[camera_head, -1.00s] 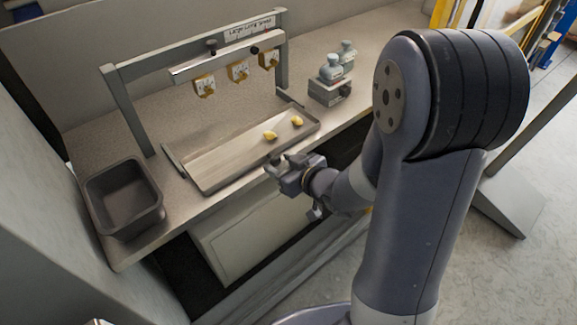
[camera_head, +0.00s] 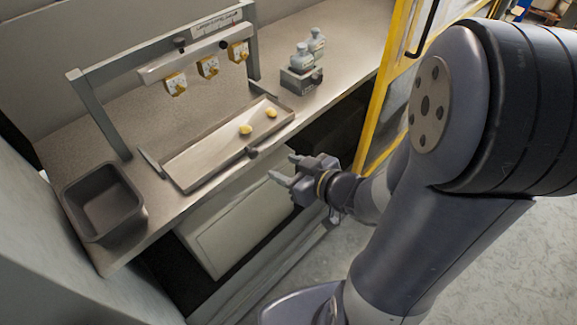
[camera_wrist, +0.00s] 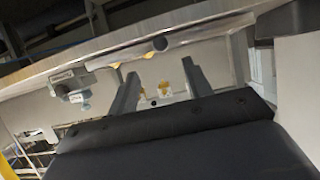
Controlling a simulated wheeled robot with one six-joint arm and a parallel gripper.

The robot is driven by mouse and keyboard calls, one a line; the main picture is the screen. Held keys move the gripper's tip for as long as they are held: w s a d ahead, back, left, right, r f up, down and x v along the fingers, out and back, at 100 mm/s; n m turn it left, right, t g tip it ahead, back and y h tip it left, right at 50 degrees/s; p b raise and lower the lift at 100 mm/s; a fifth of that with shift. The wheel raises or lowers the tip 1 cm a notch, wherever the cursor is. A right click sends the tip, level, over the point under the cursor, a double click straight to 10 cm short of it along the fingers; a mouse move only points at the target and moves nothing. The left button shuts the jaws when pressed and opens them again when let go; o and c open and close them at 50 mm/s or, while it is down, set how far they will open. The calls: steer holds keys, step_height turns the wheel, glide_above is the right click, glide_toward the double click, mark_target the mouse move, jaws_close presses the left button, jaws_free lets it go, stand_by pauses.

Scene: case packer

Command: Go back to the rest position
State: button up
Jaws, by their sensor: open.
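My gripper (camera_head: 284,168) is open and empty. In the head view it hangs in front of the bench's front edge, to the right of and apart from the metal tray (camera_head: 192,165). In the wrist view two grey fingers stand apart with nothing held between them. Two small yellow pieces (camera_head: 246,129) lie in the right part of the tray. No marker for the rest position shows.
A dark empty bin (camera_head: 75,199) stands at the bench's left end. A grey frame (camera_head: 98,112) with several yellow-and-white units spans behind the tray. Bottles on a grey box (camera_head: 301,80) stand right of it. A yellow post (camera_head: 378,98) rises beyond the bench's right front.

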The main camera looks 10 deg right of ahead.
mark_target(255, 154)
steer(key=shift+w+a, duration=0.1)
steer(key=shift+w, duration=0.05)
stand_by(0.3)
steer(key=b+x, duration=0.2)
steer(key=x, duration=0.8)
steer(key=shift+a+f, duration=0.1)
steer(key=shift+a, duration=0.05)
steer(key=shift+w+a, duration=0.45)
steer(key=shift+w, duration=0.45)
